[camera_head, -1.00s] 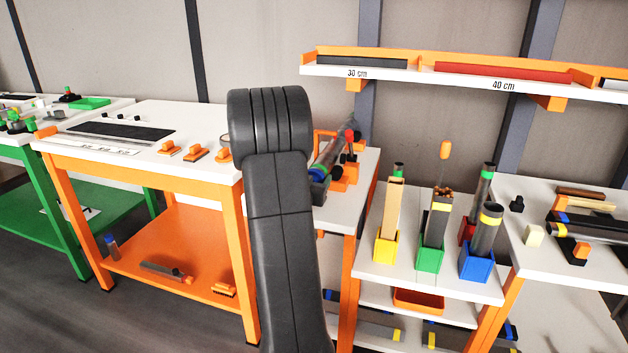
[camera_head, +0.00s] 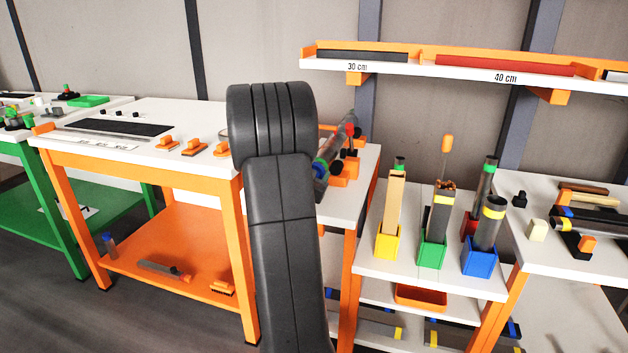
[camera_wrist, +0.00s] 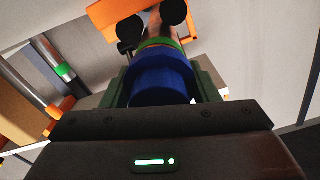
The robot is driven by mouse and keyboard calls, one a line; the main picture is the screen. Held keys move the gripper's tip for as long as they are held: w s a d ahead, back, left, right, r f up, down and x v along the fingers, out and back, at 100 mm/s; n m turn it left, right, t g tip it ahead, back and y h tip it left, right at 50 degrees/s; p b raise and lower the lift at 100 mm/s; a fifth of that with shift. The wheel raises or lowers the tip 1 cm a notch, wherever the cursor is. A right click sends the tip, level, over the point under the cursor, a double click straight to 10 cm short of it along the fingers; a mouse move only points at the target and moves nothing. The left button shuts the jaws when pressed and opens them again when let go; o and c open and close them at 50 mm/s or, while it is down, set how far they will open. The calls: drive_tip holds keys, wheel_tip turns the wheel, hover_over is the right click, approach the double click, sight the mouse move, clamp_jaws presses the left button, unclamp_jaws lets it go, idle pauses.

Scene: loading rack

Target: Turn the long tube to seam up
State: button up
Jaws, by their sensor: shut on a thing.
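The long tube (camera_head: 330,151) is at the small white table in the head view, just right of my arm. It slants up toward the back and has a green band and a blue end. In the wrist view, the tube's blue end (camera_wrist: 160,80) sits between the fingers of my gripper (camera_wrist: 160,88), which is shut on it. The green band shows just beyond. An orange stand with black rollers (camera_wrist: 172,14) is at the far part of the tube. I cannot make out a seam. My arm hides most of the gripper in the head view.
An orange-framed workbench (camera_head: 190,117) stands left. To the right, yellow, green and blue holders (camera_head: 478,262) carry upright tubes on a white rack. A labelled shelf (camera_head: 450,72) hangs above. Another table (camera_head: 570,262) at far right holds more tubes.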

drive_tip(key=m+b, duration=0.1)
drive_tip(key=m, duration=0.1)
drive_tip(key=m+b, duration=0.4)
drive_tip(key=shift+f+m, duration=0.25)
drive_tip(key=shift+m, duration=0.05)
drive_tip(key=m+b, duration=0.4)
drive_tip(key=m, duration=0.2)
drive_tip(key=shift+r+b, duration=0.1)
drive_tip(key=shift+b, duration=0.2)
drive_tip(key=o, duration=0.7)
drive_tip(key=shift+s, duration=0.1)
drive_tip(key=p+v, duration=0.2)
drive_tip(key=v, duration=1.1)
drive_tip(key=shift+s, duration=0.35)
drive_tip(key=shift+w, duration=0.15)
